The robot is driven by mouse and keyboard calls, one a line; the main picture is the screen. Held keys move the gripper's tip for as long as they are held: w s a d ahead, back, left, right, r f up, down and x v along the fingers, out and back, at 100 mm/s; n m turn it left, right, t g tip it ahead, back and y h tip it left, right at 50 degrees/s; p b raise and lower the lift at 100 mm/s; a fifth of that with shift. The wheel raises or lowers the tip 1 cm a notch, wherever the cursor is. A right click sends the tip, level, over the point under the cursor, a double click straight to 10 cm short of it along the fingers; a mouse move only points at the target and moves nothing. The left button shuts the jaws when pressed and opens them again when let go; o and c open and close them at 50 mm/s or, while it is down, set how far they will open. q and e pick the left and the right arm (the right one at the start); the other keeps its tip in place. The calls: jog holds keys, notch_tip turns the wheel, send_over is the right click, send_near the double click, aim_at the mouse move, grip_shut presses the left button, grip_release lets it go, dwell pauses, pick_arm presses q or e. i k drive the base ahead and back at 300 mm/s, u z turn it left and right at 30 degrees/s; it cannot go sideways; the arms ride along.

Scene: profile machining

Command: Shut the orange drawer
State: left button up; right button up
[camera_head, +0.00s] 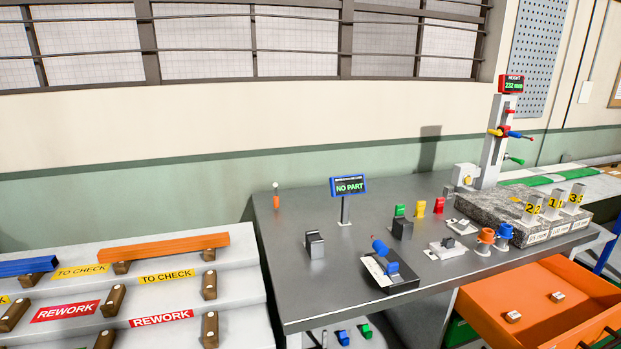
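The orange drawer (480,312) is at the lower right, under the right part of the dark grey table. It stands pulled out, with its inside showing from above. Two small metal and brown pieces lie in it, one at the front left (512,316) and one farther back (557,297). A dark handle (606,335) shows at its near right, cut by the picture's lower edge. Neither of my grippers is in view.
The grey table (300,290) carries small fixtures, a "NO PART" display (348,186), blue and orange parts and a granite block (520,205) with a height gauge (495,145). A stepped white rack (240,285) with an orange bar (170,247) stands at left.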

aim_at(590, 310)
jog(key=z, duration=1.5)
